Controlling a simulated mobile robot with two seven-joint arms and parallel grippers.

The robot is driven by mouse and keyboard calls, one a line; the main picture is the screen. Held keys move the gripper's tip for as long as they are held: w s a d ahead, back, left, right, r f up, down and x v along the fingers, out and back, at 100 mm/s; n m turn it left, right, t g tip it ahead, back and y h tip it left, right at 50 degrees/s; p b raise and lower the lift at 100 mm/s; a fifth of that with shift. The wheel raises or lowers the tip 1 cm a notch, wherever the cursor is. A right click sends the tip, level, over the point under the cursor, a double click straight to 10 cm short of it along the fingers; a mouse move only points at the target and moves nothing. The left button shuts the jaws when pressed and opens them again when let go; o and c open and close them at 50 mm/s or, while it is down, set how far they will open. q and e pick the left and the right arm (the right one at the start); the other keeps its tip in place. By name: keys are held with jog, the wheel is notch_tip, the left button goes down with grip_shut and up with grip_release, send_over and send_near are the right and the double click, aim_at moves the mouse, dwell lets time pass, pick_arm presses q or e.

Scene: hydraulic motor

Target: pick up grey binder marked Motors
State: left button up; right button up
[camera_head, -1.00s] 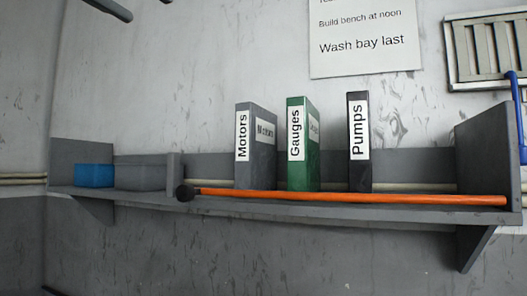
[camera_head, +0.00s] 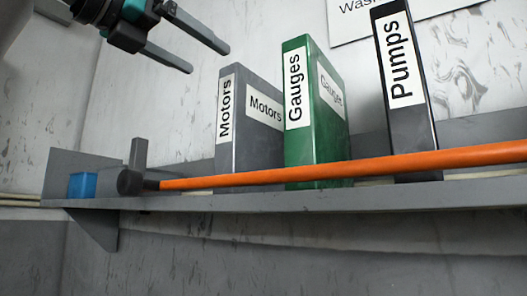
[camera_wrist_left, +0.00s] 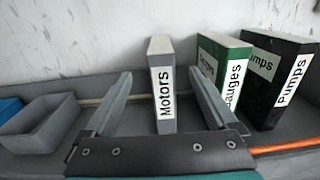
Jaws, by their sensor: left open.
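The grey binder marked Motors (camera_head: 249,122) stands upright on the wall shelf, left of the green binder. It also shows in the left wrist view (camera_wrist_left: 162,88), standing between the lines of my two fingers. My left gripper (camera_head: 209,57) comes in at the upper left of the head view, above and left of the binder. Its fingers are apart and empty, and it also shows in the left wrist view (camera_wrist_left: 160,92). In the head view there is a gap between the fingers and the binder. My right gripper does not show.
A green Gauges binder (camera_head: 304,146) and a black Pumps binder (camera_head: 412,142) stand to the right. An orange bar (camera_head: 340,172) runs along the shelf front (camera_head: 300,201), in front of the binders. A blue bin (camera_head: 82,185) and a grey bin (camera_wrist_left: 42,122) are at the left.

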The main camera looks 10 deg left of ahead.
aim_at(227, 72)
pick_arm(q)
jog(key=p+x, duration=0.2)
jog(key=x, duration=0.7)
jog(key=shift+w, duration=0.15)
jog(key=shift+w+d+p, duration=0.15)
jog(key=shift+p, duration=0.15)
jog(key=p+x, duration=0.2)
jog(key=x, duration=0.3)
grip_shut()
jog(key=shift+r, duration=0.1)
